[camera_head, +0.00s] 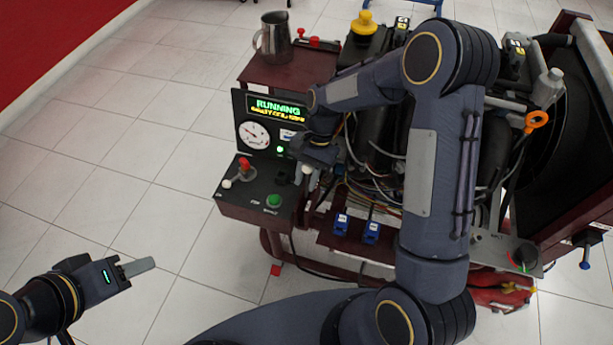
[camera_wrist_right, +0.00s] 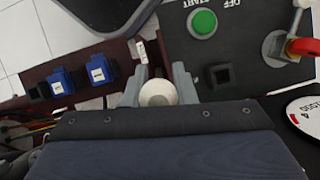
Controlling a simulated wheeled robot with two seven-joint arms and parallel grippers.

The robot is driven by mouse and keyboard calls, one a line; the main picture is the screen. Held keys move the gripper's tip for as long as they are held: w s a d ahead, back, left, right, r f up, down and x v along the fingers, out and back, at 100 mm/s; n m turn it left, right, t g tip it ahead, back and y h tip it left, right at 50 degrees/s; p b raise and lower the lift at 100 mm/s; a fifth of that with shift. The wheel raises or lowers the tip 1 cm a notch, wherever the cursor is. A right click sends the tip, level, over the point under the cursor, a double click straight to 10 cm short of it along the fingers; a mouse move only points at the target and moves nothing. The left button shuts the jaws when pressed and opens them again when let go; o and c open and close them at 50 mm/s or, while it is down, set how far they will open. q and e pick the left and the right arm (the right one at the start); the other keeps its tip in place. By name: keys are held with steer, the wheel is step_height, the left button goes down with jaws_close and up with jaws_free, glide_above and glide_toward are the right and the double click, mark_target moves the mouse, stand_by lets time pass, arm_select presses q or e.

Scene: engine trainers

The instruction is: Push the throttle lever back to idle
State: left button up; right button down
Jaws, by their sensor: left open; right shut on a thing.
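The throttle lever's white round knob (camera_wrist_right: 157,92) sits between the two fingers of my right gripper (camera_wrist_right: 157,88) in the right wrist view. That gripper is shut on it. In the head view the white knob (camera_head: 307,170) shows just below my right gripper (camera_head: 312,158), at the right edge of the control panel (camera_head: 240,203). The lever's shaft is mostly hidden. My left gripper (camera_head: 138,267) is open and empty, over the floor at lower left, well away from the panel.
The display (camera_head: 276,107) reads RUNNING above a round gauge (camera_head: 254,134). A green START button (camera_head: 274,200) and a red-handled switch (camera_head: 245,165) are on the panel. Blue connectors (camera_head: 341,224) sit right of it. A metal jug (camera_head: 273,38) stands behind. The left floor is clear.

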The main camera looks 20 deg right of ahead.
steer(key=shift+w, duration=0.1)
stand_by(0.6)
steer(key=c, duration=1.2)
jaws_free()
steer(key=v, duration=0.7)
steer(key=shift+r+p, duration=0.35)
steer(key=shift+r, duration=0.05)
steer(key=shift+d, duration=0.15)
steer(key=shift+c, duration=0.3)
